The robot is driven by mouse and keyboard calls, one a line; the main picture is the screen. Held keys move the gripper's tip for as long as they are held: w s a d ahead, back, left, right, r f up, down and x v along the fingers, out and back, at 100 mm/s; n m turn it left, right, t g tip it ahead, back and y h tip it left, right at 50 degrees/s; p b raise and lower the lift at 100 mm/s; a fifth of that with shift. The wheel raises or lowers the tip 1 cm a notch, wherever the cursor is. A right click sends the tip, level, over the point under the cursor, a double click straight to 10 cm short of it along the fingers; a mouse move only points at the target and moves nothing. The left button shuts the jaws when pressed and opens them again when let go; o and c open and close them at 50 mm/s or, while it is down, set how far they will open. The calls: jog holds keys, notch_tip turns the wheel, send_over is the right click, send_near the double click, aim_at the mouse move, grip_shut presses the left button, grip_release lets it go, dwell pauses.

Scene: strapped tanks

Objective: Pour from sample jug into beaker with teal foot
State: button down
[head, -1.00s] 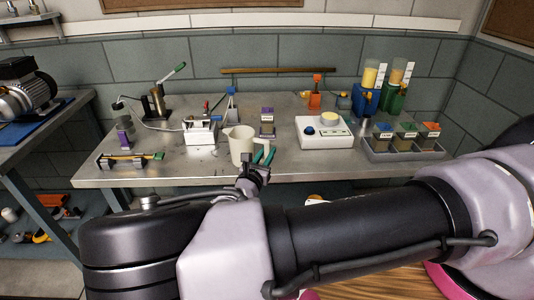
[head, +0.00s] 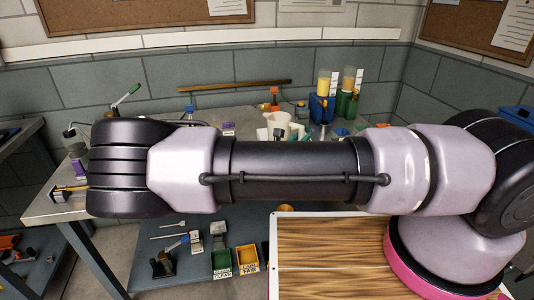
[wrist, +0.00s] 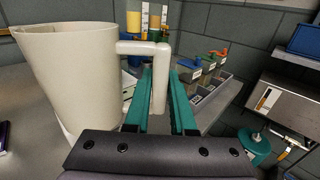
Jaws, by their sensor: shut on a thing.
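The sample jug (wrist: 75,75) is a cream, wide-mouthed vessel with a side handle, large and nearly upright at the left of the wrist view. In the head view its top (head: 278,121) shows above my arm, which hides its lower part. My gripper (wrist: 162,78) has teal fingers, one on each side of the jug's handle, and is shut on it. The jug's contents cannot be seen. I cannot make out a beaker with a teal foot with certainty.
Blue and green dispensers (head: 322,105) stand at the back right of the bench. A divided grey tray (wrist: 215,95) holds bins with coloured tops. A round teal object (wrist: 255,145) is at lower right in the wrist view. My arm hides much of the bench.

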jog(key=w+d+r+m+g+h, duration=0.2)
jog(key=w+d, duration=0.2)
jog(key=d, duration=0.5)
jog(key=w+d+r+m+g+h, duration=0.2)
jog(key=w+d, duration=0.2)
jog(key=d, duration=0.5)
jog(key=shift+d+r+h, duration=0.25)
jog(key=shift+h, duration=0.05)
jog(key=shift+w, duration=0.1)
